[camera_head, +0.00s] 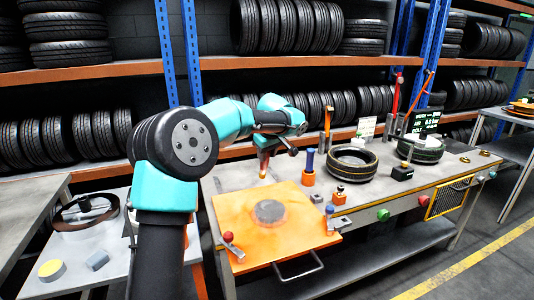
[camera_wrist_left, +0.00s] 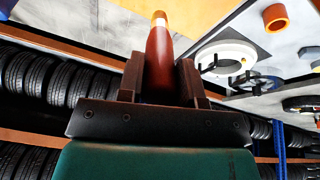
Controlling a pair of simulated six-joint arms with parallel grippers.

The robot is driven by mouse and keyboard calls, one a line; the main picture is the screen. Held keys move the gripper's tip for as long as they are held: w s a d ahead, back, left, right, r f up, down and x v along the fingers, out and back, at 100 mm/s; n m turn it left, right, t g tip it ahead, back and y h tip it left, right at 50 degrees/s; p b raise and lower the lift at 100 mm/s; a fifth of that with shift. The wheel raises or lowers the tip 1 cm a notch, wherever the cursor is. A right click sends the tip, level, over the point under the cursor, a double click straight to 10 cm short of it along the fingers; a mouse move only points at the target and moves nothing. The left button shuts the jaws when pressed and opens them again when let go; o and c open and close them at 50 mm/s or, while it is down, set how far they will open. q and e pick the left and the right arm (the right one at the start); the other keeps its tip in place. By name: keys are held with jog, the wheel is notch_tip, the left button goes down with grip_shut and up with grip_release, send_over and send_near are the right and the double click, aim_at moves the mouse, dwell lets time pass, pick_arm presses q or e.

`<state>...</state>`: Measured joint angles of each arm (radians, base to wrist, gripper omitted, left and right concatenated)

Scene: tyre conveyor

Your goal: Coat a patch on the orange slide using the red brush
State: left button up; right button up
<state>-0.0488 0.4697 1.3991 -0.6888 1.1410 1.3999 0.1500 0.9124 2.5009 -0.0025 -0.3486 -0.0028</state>
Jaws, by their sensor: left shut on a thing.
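The orange slide (camera_head: 235,225) is a flat square plate with a metal handle, lying at the near left of the bench. A round grey patch (camera_head: 269,211) with a reddish, blurred edge is at its middle. My left gripper (camera_head: 264,158) is shut on the red brush (camera_wrist_left: 159,62), which has a pale band and an orange tip. The brush (camera_head: 264,172) points down above the slide's far edge, apart from the patch. In the left wrist view, the brush stands between both fingers and part of the slide (camera_wrist_left: 195,12) shows at the top. My right gripper is not in view.
A blue-handled tool in an orange holder (camera_head: 308,178) stands right of the slide. A tyre (camera_head: 352,163) lies on the bench, with another tyre (camera_head: 421,149) farther right. Small red and blue knobs sit at the slide's edges. A side table (camera_head: 85,250) is at left.

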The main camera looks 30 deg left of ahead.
aim_at(267, 162)
pick_arm(q)
jog(key=shift+f, duration=2.25)
jog(key=shift+d+r, duration=0.15)
jog(key=shift+r, duration=0.25)
jog(key=shift+f, duration=0.1)
